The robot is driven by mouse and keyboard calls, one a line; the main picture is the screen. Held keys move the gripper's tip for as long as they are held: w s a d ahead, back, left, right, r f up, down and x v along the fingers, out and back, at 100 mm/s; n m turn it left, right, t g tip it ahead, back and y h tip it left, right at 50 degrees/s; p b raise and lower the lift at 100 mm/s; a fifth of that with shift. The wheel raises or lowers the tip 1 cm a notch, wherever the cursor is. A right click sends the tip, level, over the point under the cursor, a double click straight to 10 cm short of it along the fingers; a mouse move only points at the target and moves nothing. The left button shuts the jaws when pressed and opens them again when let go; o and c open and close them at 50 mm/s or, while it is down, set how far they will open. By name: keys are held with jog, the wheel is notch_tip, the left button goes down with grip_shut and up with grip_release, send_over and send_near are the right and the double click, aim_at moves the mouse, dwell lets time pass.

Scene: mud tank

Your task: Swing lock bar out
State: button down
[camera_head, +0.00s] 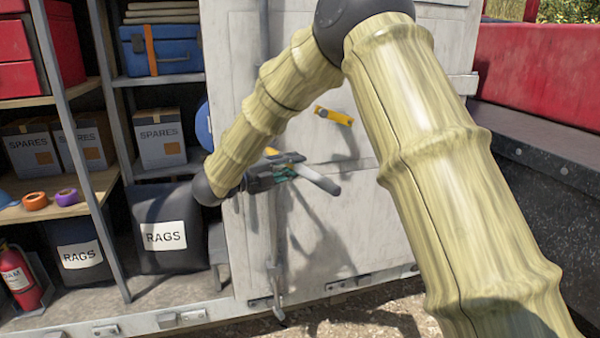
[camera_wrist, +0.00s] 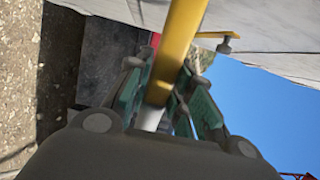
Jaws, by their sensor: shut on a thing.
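My gripper (camera_head: 284,171) is in front of the pale door in the head view. It is shut on the lock bar, whose yellow length (camera_wrist: 181,40) runs between the green-padded fingers in the wrist view (camera_wrist: 165,85). In the head view a pale grey end (camera_head: 322,182) sticks out to the right of the gripper, and a small yellow part (camera_head: 271,151) shows above it. The fingers hide most of the gripped part. A vertical grey rod (camera_head: 275,235) runs down the door below the gripper.
A yellow bracket (camera_head: 334,116) is fixed to the door (camera_head: 345,215) at upper right. Shelves on the left hold a rags bag (camera_head: 165,237), spares boxes (camera_head: 160,138) and a blue case (camera_head: 165,55). A dark-sided red bin (camera_head: 545,75) stands on the right.

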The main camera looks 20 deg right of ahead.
jog(key=shift+s+a+m+g+b, duration=0.1)
jog(key=shift+a+m+g+b, duration=0.75)
jog(key=shift+a+g, duration=0.4)
jog(key=shift+d, duration=0.15)
jog(key=c, duration=1.3)
grip_release()
jog(key=a, duration=1.2)
jog(key=shift+s, duration=0.3)
jog(key=shift+a, duration=0.1)
